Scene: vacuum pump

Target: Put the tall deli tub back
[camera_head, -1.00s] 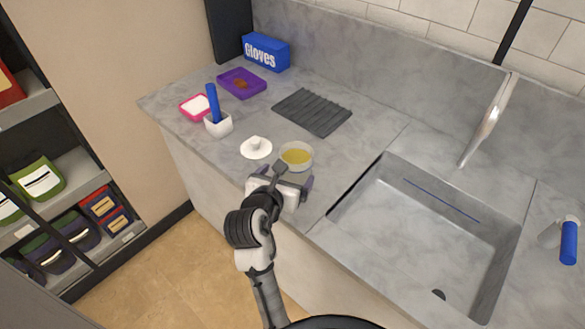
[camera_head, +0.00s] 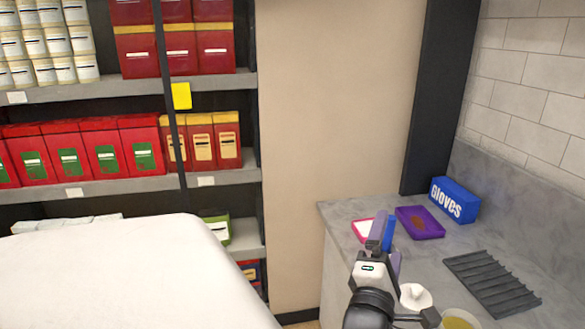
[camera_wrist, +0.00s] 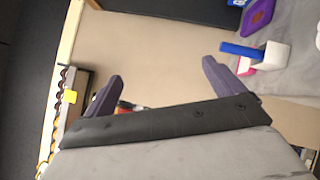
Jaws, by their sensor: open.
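A clear round tub with yellow contents (camera_head: 460,320) stands on the grey counter at the bottom edge of the head view, partly cut off. I cannot tell its height from this angle. A white lid-like piece with a raised middle (camera_head: 416,296) lies just left of it. My gripper (camera_head: 384,245) is raised to the left of the tub and apart from it. In the wrist view its two purple-grey fingers (camera_wrist: 160,77) are spread wide with nothing between them. The tub does not show in the wrist view.
On the counter are a blue gloves box (camera_head: 454,200), a purple tray (camera_head: 420,222), a pink-rimmed tray (camera_head: 366,231) and a ribbed dark mat (camera_head: 492,283). A blue-handled tool in a white holder (camera_wrist: 257,52) shows in the wrist view. Shelves with red boxes (camera_head: 105,150) stand left.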

